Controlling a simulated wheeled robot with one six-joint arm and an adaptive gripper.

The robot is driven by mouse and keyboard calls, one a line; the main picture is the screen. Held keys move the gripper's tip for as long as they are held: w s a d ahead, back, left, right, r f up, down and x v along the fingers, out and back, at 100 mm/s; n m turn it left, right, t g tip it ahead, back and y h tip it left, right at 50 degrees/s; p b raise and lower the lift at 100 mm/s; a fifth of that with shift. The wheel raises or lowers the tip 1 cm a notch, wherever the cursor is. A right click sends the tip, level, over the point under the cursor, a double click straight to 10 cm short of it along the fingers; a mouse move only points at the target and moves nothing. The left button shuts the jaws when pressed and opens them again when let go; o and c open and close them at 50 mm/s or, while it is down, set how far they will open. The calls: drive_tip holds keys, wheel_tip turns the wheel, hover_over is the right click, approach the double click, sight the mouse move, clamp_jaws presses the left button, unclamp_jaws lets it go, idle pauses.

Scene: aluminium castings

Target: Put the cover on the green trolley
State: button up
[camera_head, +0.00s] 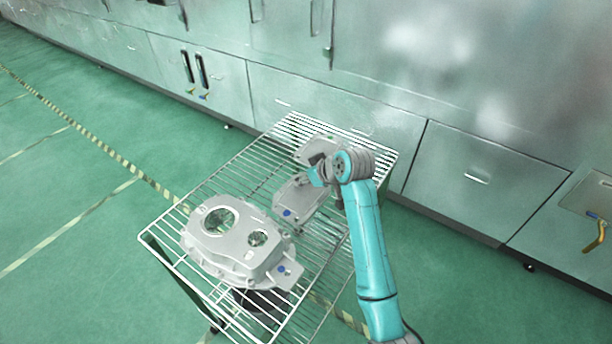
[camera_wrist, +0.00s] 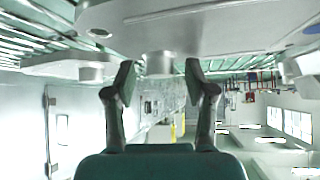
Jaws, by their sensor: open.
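A flat grey cover-like casting (camera_head: 297,199) with a blue dot lies on a wire-topped rack (camera_head: 182,205), in the middle of the head view. A second flat grey casting (camera_head: 312,152) lies behind it, partly hidden by my arm. My gripper is over these castings in the head view, its fingertips hard to make out. In the wrist view my gripper (camera_wrist: 160,70) is open, its two fingers on either side of a short round boss (camera_wrist: 159,64) under a large grey casting (camera_wrist: 200,22). Contact cannot be told. I cannot tell whether the rack is the green trolley.
A large grey housing (camera_head: 240,250) with two round openings stands on the near left of the rack. Another casting with a boss (camera_wrist: 90,72) shows left in the wrist view. Metal cabinets (camera_head: 330,112) line the back. Green floor (camera_head: 70,210) is clear at left.

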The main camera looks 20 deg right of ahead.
drive_tip(key=shift+r, duration=0.1)
drive_tip(key=v, duration=1.2)
